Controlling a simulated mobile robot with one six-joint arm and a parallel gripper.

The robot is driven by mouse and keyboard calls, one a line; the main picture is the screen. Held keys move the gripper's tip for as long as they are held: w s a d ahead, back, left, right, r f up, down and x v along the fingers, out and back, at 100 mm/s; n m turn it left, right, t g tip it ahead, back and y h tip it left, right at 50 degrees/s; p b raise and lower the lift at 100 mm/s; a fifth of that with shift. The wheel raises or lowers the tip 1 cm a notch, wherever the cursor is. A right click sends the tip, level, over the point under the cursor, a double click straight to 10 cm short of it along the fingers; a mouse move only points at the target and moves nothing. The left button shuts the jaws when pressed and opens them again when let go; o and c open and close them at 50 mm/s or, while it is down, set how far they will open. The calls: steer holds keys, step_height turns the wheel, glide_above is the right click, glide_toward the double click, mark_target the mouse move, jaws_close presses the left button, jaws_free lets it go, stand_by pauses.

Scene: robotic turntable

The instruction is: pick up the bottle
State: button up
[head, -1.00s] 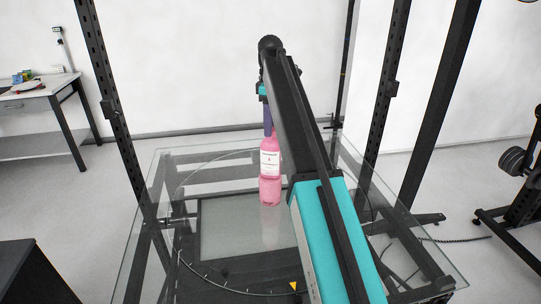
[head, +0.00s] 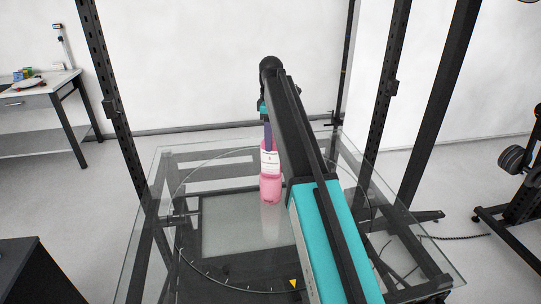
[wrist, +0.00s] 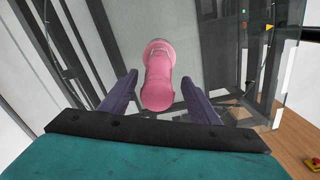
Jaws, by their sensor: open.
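A pink bottle (head: 270,187) with a white label stands upright on the glass turntable (head: 225,262). In the wrist view the bottle (wrist: 158,80) is seen from above, between the two purple fingers of my gripper (wrist: 157,92). The fingers are apart, with a gap on each side of the bottle, and do not appear to touch it. In the head view my gripper (head: 267,135) is at the bottle's upper part, and one purple finger overlaps it. The bottle's right side is partly hidden by my arm.
Black frame posts (head: 108,100) stand around the glass table. A workbench (head: 40,92) with small items is at the far left. A black stand (head: 515,185) is at the right. The glass around the bottle is clear.

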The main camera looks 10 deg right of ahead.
steer(key=p, duration=0.2)
glide_above(270, 163)
steer(key=w, duration=0.2)
steer(key=shift+f, duration=2.5)
steer(key=shift+d, duration=0.4)
jaws_close()
steer(key=shift+r, duration=0.1)
